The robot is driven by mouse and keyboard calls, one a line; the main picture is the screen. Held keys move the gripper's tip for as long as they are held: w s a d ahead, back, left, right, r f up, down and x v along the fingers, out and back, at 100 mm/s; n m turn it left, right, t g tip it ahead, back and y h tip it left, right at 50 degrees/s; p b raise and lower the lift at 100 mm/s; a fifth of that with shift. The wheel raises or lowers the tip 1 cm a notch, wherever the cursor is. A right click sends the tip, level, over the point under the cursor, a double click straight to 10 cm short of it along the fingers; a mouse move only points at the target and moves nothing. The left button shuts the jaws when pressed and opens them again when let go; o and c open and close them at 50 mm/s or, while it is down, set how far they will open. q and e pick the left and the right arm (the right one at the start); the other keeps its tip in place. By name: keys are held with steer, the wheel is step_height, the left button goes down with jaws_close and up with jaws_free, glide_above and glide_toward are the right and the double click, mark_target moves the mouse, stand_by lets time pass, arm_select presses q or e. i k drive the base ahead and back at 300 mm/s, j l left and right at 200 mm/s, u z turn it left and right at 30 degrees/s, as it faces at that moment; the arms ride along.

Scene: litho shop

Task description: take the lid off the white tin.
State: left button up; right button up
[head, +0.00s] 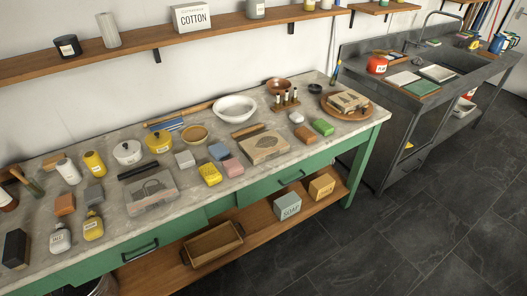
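The white tin (127,155) stands upright on the workbench, left of the middle. It is round and low, and its lid (126,147) with a small knob sits on top. A similar yellow lidded tin (158,143) stands just to its right. Neither of my grippers shows in the head view.
The stone-topped bench (330,158) is crowded. A yellow bottle (95,164) stands left of the white tin, and dark bars (139,172) and a printing stone (152,192) lie in front. A wall shelf (130,49) runs above. Dark floor (330,250) is open in front.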

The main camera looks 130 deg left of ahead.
mark_target(126, 150)
steer(key=u, duration=1.15)
steer(key=l+u, duration=0.1)
steer(key=u, duration=0.45)
steer(key=i+u, duration=0.1)
steer(key=u, duration=0.45)
steer(key=l+u, duration=0.1)
steer(key=u, duration=1.6)
steer(key=l+u, duration=0.1)
steer(key=u, duration=0.45)
steer(key=k+j, duration=0.05)
